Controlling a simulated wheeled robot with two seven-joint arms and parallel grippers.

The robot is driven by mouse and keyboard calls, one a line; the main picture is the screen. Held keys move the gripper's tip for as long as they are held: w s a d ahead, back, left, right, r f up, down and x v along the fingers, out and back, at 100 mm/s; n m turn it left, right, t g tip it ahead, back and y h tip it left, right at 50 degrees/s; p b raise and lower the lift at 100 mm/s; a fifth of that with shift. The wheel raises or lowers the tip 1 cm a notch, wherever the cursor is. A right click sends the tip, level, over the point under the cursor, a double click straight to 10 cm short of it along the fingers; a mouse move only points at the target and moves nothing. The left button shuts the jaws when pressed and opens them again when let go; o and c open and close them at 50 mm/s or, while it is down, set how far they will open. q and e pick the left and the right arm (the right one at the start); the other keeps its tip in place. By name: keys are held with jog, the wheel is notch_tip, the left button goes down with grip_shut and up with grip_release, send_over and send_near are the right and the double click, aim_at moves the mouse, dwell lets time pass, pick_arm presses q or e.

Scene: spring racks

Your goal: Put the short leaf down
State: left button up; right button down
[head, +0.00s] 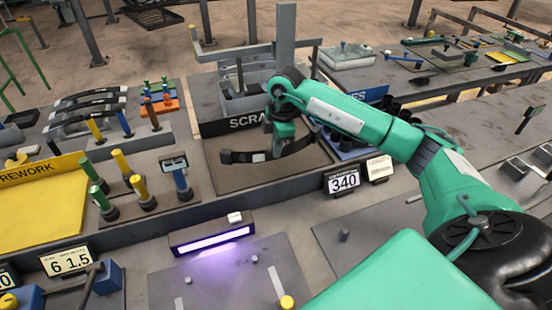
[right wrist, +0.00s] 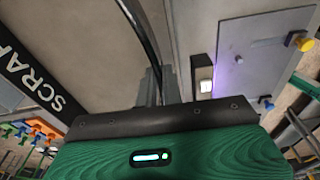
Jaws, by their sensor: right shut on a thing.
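My right gripper (head: 283,143) points down at the middle of the bench and is shut on a short, dark, curved leaf (head: 240,157). The leaf lies across the jaws, with an end out to each side and a pale mark near its left part. It is over a dark flat pad (head: 225,180) in front of the scrap bin; I cannot tell whether it touches the pad. In the right wrist view the leaf (right wrist: 140,28) is a dark curved strip running up from the jaws (right wrist: 158,88). My left gripper is not in view.
The grey scrap bin (head: 235,105) and a post (head: 286,30) stand behind the pad. A 340 display (head: 343,183) is at the pad's front right. A glowing light bar (head: 212,240) is nearer. More dark leaves (head: 95,103) sit on a rack at left, above the yellow rework area (head: 40,215).

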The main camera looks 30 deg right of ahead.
jog(key=shift+f, duration=0.95)
notch_tip(320, 180, down, 4)
jog(key=shift+r+p, duration=0.15)
jog(key=shift+p, duration=0.55)
jog(key=shift+f, duration=0.2)
jog(key=shift+f, duration=0.2)
jog(key=c, duration=1.5)
grip_release()
jog(key=shift+c, duration=0.2)
jog(key=shift+r, duration=0.1)
